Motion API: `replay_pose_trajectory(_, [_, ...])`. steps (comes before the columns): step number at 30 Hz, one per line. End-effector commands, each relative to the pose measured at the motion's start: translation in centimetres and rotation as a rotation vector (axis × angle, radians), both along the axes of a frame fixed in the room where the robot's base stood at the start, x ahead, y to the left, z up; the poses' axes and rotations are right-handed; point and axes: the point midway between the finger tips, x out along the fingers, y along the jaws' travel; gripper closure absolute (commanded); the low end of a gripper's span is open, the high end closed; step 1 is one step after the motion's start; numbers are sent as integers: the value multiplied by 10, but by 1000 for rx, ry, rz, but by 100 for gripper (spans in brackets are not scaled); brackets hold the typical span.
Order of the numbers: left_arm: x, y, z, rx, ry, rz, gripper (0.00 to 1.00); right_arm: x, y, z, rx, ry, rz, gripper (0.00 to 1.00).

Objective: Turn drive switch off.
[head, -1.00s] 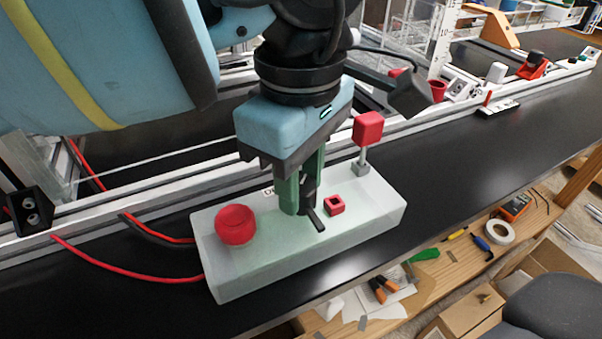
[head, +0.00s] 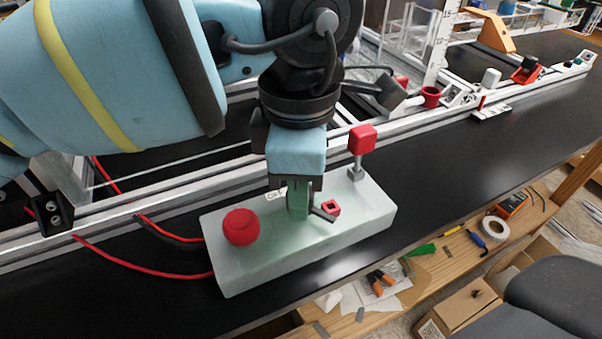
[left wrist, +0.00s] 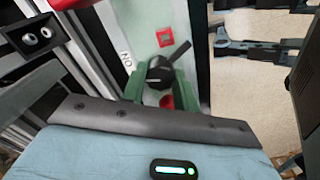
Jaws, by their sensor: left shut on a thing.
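The drive switch is a black rotary knob with a short lever (head: 324,215) on top of a pale grey-green control box (head: 270,262). In the left wrist view the knob (left wrist: 159,73) sits between my green fingers, its lever pointing to the upper right. My left gripper (head: 298,208) reaches down from above and is shut on the knob. In the head view the fingers hide most of the knob. A printed label (left wrist: 126,60) lies beside it, partly readable. My right gripper is not in view.
The box also carries a round red button (head: 241,228), a small red square piece (head: 331,208) and a red block on a post (head: 362,139), all near the fingers. Red cables (head: 150,268) run left. The black belt (head: 450,170) is clear to the right.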

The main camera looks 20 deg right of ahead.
Motion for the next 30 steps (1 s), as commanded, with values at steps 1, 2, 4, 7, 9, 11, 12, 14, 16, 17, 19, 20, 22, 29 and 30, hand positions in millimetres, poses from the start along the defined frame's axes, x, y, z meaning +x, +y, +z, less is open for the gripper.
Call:
replay_pose_trajectory(1, [-1,0,3,-1,0,44,93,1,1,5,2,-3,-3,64])
replay_pose_trajectory(2, [-1,0,3,-1,0,72,93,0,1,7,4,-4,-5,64])
replay_pose_trajectory(4, [-1,0,3,0,-1,139,93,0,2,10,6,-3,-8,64])
replay_pose_trajectory(7, [0,0,3,-1,-2,234,93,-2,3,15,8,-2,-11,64])
replay_pose_trajectory(9, [0,0,3,-2,-1,300,93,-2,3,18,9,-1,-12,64])
replay_pose_trajectory(11, [0,0,3,-2,-1,357,93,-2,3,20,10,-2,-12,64])
replay_pose_trajectory(12, [0,0,3,-3,-1,395,93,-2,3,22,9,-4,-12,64])
replay_pose_trajectory(14, [-1,0,3,-3,-1,452,93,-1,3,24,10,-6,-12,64])
replay_pose_trajectory(16, [0,0,3,-2,-1,519,93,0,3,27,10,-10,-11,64])
replay_pose_trajectory(17, [0,0,3,-2,-1,547,93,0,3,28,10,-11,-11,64])
replay_pose_trajectory(19, [0,0,3,-2,-2,612,93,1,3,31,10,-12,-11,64])
replay_pose_trajectory(20, [0,0,3,-2,-2,640,93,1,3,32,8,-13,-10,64])
replay_pose_trajectory(22, [0,0,3,-2,-2,702,93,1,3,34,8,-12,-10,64])
replay_pose_trajectory(29, [0,0,3,-3,0,876,93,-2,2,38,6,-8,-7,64])
replay_pose_trajectory(30, [0,0,3,-3,0,899,93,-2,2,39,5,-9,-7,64])
